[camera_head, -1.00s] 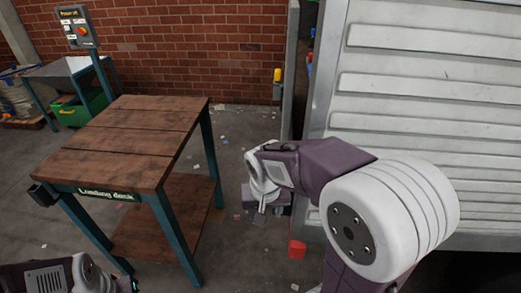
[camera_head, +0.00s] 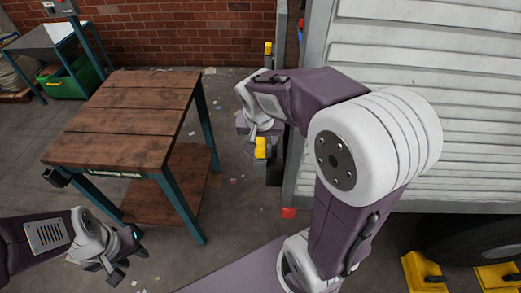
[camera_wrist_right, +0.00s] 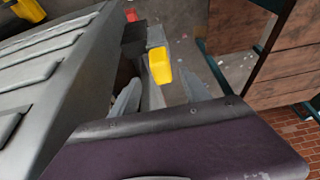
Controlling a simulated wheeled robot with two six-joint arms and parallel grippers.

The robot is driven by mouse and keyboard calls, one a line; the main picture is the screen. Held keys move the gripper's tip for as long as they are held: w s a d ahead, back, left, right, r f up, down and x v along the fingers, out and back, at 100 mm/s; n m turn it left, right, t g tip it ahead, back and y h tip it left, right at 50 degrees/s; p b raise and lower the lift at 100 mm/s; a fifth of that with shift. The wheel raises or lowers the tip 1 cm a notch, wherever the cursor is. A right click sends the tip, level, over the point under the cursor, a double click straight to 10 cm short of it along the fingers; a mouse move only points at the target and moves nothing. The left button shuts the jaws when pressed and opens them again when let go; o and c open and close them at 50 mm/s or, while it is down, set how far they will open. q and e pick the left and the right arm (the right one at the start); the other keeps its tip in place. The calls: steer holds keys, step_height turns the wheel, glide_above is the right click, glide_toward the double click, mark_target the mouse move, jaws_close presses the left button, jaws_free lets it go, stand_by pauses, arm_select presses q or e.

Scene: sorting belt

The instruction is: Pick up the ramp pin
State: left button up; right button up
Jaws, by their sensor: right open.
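I take the ramp pin to be a yellow-topped piece (camera_head: 261,147) low beside the left edge of the white slatted truck side; a similar yellow top (camera_head: 268,47) stands farther back on a post. My right gripper (camera_head: 250,131) is at the nearer one. In the right wrist view a yellow block (camera_wrist_right: 160,66) shows between and beyond the fingers of the open right gripper (camera_wrist_right: 160,94); I see no grip on it. The purple wrist hides part of the view. My left gripper (camera_head: 127,264) is open and empty at the lower left, over the floor.
A wooden-topped table (camera_head: 130,110) with a lower shelf stands left of my right arm. The white slatted truck side (camera_head: 460,110) fills the right. A red block (camera_head: 288,213) and yellow wheel chocks (camera_head: 423,273) lie low near it. Floor between table and truck has small litter.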

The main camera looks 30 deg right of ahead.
mark_target(260, 143)
steer(key=x, duration=0.5)
steer(key=shift+a, duration=0.2)
steer(key=shift+w+f, duration=0.1)
steer(key=shift+f, duration=0.05)
steer(key=c, duration=0.7)
jaws_close()
step_height(260, 143, up, 10)
steer(key=shift+r+p, duration=0.15)
steer(key=shift+p, duration=0.4)
